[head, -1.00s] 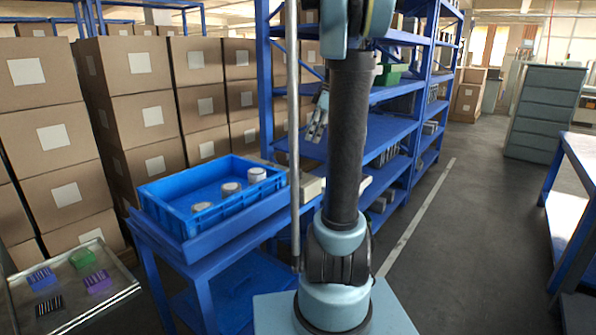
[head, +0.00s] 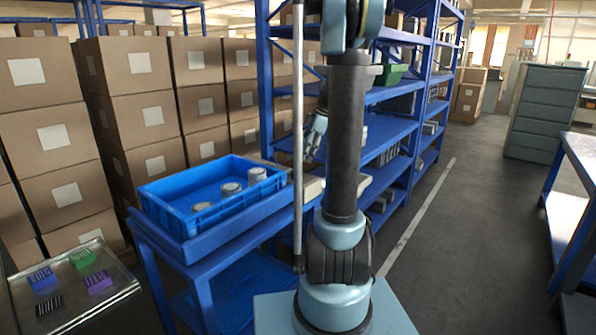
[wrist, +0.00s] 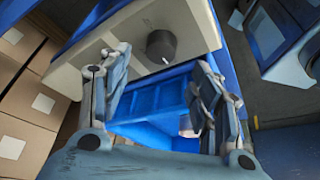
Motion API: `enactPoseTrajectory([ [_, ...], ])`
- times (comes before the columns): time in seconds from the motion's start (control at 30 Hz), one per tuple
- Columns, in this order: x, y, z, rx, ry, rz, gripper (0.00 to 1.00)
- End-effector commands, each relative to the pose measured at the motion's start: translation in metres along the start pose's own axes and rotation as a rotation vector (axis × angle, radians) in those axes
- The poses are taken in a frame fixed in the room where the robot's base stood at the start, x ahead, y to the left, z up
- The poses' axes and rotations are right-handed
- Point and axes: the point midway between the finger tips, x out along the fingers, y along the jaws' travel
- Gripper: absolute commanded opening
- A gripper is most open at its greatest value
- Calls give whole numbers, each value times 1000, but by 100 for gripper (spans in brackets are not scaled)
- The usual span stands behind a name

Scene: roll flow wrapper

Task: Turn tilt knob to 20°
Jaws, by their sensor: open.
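The tilt knob (wrist: 161,44) is a dark round knob with a small white pointer mark on its lower rim in the wrist view. It sits on the beige panel (wrist: 100,50) beside the blue bin. No scale is readable around it. My gripper (wrist: 160,62) is open and empty, with one finger on each side of the knob in the picture; it looks apart from the knob. In the head view my gripper (head: 315,138) hangs above the beige box (head: 312,186), partly behind my arm, and the knob cannot be made out there.
A blue bin (head: 160,205) with several round pale pieces stands on a blue table (head: 205,262) beside the box. Blue shelves (head: 400,95) stand behind, stacked cartons (head: 140,100) at left. A tray (head: 112,292) with small coloured blocks is lower left. Open floor lies right.

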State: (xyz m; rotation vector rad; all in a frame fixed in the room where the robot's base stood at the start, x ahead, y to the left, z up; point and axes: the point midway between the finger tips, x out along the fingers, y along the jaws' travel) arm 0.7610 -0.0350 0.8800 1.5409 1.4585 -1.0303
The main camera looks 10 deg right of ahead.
Motion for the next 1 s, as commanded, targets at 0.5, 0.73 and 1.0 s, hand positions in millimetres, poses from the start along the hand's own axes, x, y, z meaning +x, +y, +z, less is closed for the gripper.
enactPoseTrajectory([
  [0.5, 70, 0, 0, -1, 0, -1, 58],
  [0.73, 76, 0, 0, 0, 0, 0, 58],
  [1.0, 76, 0, 0, 0, 0, 0, 35],
])
